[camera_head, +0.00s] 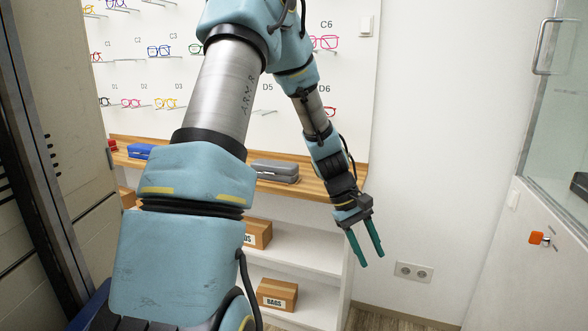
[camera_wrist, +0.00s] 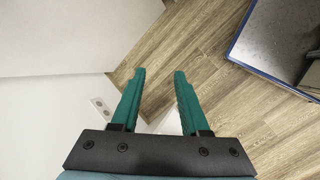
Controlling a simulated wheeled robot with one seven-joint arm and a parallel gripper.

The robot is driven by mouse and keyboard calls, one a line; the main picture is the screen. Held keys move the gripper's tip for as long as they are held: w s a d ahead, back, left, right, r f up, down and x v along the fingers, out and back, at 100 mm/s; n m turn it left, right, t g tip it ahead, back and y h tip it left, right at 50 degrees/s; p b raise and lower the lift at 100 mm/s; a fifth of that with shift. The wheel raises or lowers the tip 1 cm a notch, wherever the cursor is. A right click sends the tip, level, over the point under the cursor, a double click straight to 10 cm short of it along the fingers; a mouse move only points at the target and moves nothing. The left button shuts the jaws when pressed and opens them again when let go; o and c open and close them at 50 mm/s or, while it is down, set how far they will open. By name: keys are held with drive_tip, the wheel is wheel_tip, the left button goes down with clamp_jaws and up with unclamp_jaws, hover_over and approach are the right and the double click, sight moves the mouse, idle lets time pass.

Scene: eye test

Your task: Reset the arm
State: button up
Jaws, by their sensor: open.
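My gripper (camera_head: 367,245) hangs at the end of my blue arm, right of the middle in the head view, pointing down. Its two green fingers are apart with nothing between them. In the wrist view my gripper (camera_wrist: 158,90) is also open and empty, with the wood floor (camera_wrist: 195,60) beyond the fingertips. In the head view it appears in front of the right end of the shelf unit, near the white wall (camera_head: 430,150). I cannot tell the exact gap to either.
A wooden counter (camera_head: 312,183) carries a grey glasses case (camera_head: 275,170) and a blue case (camera_head: 141,151). Glasses hang on the display board (camera_head: 225,120) behind. Boxes (camera_head: 277,294) stand on the lower shelves. A wall socket (camera_head: 413,272) is right of my gripper. A glass-doored cabinet (camera_head: 560,110) stands far right.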

drive_tip(key=s+a+r+m+t+y, duration=0.1)
drive_tip(key=s+a+r+t+y, duration=0.1)
drive_tip(key=a, duration=0.6)
drive_tip(key=s+a+r+m+t+y, duration=0.1)
drive_tip(key=s+a+r+m, duration=0.15)
drive_tip(key=a, duration=0.55)
drive_tip(key=s+a+r+m+t+y, duration=0.1)
drive_tip(key=a+r+t+y, duration=0.15)
drive_tip(key=a, duration=0.55)
drive_tip(key=w+p+v, duration=0.3)
drive_tip(key=p+v, duration=1.2)
drive_tip(key=shift+s+a+r+g+h, duration=0.2)
drive_tip(key=shift+a+r+g+h, duration=0.15)
drive_tip(key=shift+a+r+g, duration=0.1)
